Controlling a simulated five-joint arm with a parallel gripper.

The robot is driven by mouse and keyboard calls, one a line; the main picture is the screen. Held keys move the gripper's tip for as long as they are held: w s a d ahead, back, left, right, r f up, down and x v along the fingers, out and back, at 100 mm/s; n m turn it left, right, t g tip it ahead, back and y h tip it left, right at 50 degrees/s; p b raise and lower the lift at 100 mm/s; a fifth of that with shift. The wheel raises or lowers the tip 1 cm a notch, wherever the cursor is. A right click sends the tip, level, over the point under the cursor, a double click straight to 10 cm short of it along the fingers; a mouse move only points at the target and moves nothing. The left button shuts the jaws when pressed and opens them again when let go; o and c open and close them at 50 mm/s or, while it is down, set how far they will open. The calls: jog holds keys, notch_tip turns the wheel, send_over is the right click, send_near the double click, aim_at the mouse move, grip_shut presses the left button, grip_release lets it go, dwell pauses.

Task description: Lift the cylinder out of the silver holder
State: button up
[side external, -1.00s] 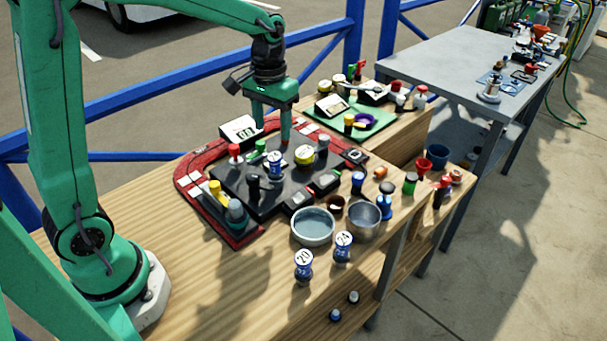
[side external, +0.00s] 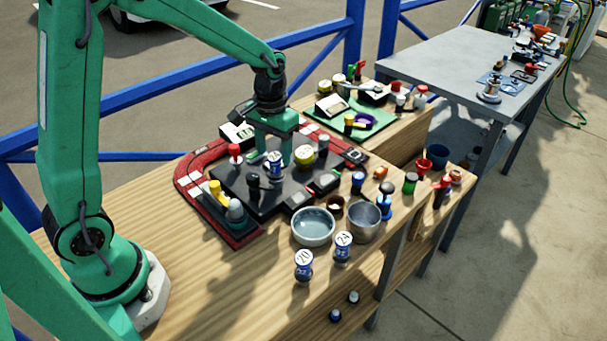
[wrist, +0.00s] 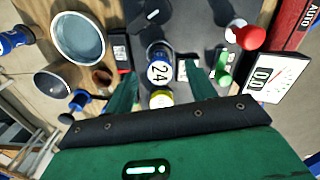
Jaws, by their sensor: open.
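A blue cylinder (side external: 274,162) with a white top marked with a number stands upright on the dark panel of the red-edged board. In the wrist view the same cylinder (wrist: 160,71) reads "24" and lies between my fingers. My gripper (side external: 273,158) is open and low over it, with a finger on either side; it also shows in the wrist view (wrist: 160,72). The fingers look apart from the cylinder.
A yellow-topped piece (side external: 304,156) stands close to the right of my gripper, and a black knob (side external: 254,183) close in front. A red knob (side external: 234,152) is to the left. Bowls and two more numbered blue cylinders (side external: 304,264) stand nearer the front edge.

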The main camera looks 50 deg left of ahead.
jog(key=shift+f, duration=0.45)
grip_shut()
